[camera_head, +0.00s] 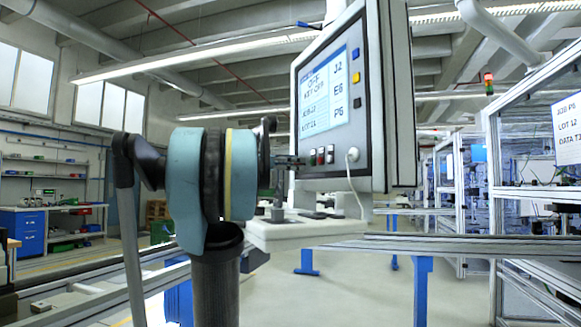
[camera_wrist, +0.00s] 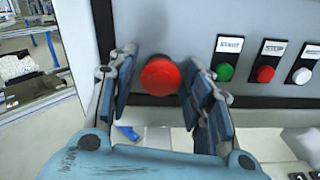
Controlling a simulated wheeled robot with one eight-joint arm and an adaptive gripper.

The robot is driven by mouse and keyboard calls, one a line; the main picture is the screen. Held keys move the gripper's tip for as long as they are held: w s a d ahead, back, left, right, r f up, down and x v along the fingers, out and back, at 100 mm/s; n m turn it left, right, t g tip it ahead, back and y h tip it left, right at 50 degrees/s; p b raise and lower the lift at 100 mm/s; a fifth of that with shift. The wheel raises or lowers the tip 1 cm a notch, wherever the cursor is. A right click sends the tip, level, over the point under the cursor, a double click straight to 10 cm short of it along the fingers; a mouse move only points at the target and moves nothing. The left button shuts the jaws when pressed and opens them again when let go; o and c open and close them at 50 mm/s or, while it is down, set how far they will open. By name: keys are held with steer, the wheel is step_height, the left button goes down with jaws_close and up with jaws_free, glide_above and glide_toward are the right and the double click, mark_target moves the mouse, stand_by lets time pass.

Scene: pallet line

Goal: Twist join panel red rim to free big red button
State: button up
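The big red button (camera_wrist: 160,76) is a round red knob on the grey face of the join panel (camera_head: 372,120), which also shows in the wrist view (camera_wrist: 190,30). My gripper (camera_wrist: 159,60) is open, with one finger to the left of the button and one to the right. A gap shows on the left; the right finger is close to the button's edge, and I cannot tell whether it touches. In the head view my gripper (camera_head: 291,160) reaches the panel's lower left edge from the left. The big button is hidden there.
Small green (camera_wrist: 225,72), red (camera_wrist: 264,74) and white (camera_wrist: 302,76) buttons sit in a row right of the big button. A light shelf (camera_head: 305,230) juts out below the panel. A white cable plug (camera_head: 353,155) is on the panel face. A metal rail (camera_head: 450,244) runs behind.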

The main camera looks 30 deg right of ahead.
steer(key=c, duration=0.6)
steer(key=m, duration=0.3)
steer(key=shift+m, duration=1.9)
